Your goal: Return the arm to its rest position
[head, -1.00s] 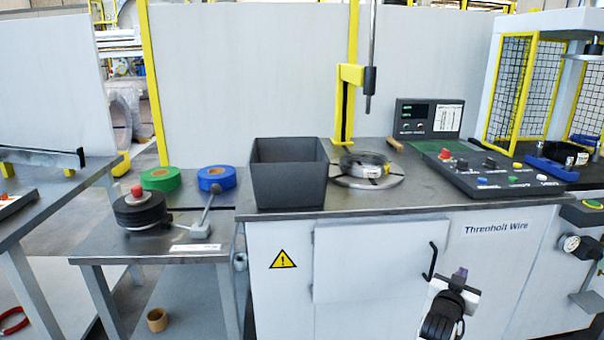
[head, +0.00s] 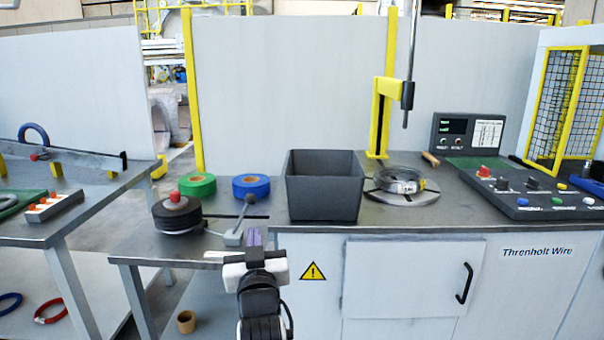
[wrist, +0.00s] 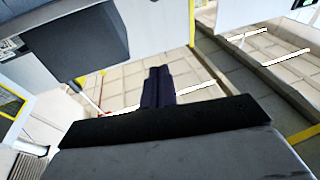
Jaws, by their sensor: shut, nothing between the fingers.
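My gripper (head: 254,238) is low in the middle of the head view, in front of the gap between the small side table and the white cabinet. Its purple fingers are together and hold nothing. In the wrist view the shut dark fingers (wrist: 158,86) point out over a tiled floor. My arm is raised from the bottom edge of the head view. A wire coil (head: 402,185) lies on a round plate on the cabinet top, apart from my gripper.
A dark bin (head: 324,200) stands on the cabinet top beside the coil. The side table (head: 180,248) bears green tape (head: 197,186), blue tape (head: 251,187) and a black roll (head: 178,216). A control panel (head: 541,192) is at right. A cardboard ring (head: 186,321) sits below.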

